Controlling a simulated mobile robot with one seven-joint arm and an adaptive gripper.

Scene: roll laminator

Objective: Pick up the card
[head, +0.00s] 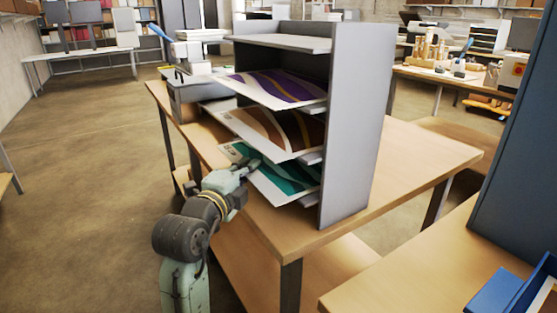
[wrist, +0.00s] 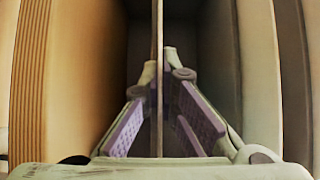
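A teal and white card (head: 275,181) lies in the lowest slot of the grey shelf unit, its front left part sticking out. My gripper (head: 248,166) is at this card's outer left edge in the head view. In the wrist view the card (wrist: 160,30) is a thin upright line seen edge-on, running between the two fingers. The fingertips (wrist: 160,72) are drawn in close on both sides of it and appear to pinch it. The card's inner part is hidden in the slot.
The grey shelf unit (head: 352,120) stands on a wooden table (head: 425,152). A purple card (head: 272,84) and a brown card (head: 270,125) stick out of the slots above. A grey machine (head: 190,85) stands behind the shelf unit. Floor to the left is clear.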

